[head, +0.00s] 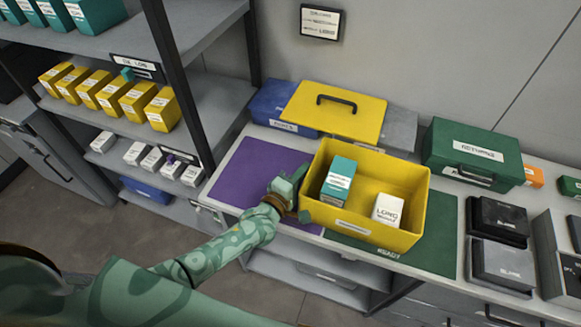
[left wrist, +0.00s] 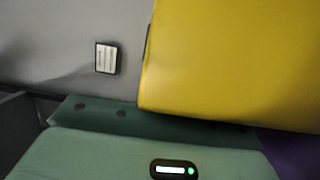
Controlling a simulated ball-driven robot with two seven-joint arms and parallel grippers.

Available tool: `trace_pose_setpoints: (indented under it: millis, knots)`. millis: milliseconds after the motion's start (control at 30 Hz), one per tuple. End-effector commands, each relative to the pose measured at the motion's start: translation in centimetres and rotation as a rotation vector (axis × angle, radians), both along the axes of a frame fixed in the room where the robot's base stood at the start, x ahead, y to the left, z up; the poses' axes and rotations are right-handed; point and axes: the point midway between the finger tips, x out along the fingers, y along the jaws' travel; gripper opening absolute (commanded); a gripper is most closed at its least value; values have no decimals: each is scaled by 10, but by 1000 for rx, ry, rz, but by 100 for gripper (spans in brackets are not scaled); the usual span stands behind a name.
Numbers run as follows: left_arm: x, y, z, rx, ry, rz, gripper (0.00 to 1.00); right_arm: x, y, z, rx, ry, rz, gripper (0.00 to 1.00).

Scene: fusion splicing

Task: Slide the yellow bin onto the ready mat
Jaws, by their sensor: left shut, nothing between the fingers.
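The open yellow bin (head: 403,238) stands on the bench, over much of the green ready mat (head: 440,235), whose "READY" lettering shows in front of the bin. A teal-and-white box (head: 338,180) and a white box (head: 388,209) stand inside the bin. My left gripper (head: 302,208) is shut and empty at the bin's left end, close against its wall; exact contact is hard to tell. The yellow bin wall also fills the upper right of the left wrist view (left wrist: 235,60). My right gripper is not in view.
A purple mat (head: 245,178) lies left of the bin. Behind are a yellow lid (head: 335,118) with a black handle, and a blue bin (head: 270,105). A green case (head: 470,150) and dark boxes (head: 503,262) stand to the right. Shelves with small boxes are at left.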

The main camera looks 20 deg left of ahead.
Motion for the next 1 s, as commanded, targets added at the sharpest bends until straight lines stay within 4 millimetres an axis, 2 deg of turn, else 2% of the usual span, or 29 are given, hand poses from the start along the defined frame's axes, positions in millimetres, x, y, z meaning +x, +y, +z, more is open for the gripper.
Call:
trace_pose_setpoints:
  millis: [233,300,433,600,1000]
  knots:
    - [-2,-60,-1,-7,2,-2,0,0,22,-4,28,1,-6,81]
    - [-3,-77,-1,-6,2,-2,0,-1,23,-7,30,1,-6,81]
    - [-4,-99,-1,-2,2,-1,0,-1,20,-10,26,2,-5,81]
    - [-4,-107,0,1,1,-2,0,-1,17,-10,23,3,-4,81]
    - [-4,-105,0,1,1,-1,0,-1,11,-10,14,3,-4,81]
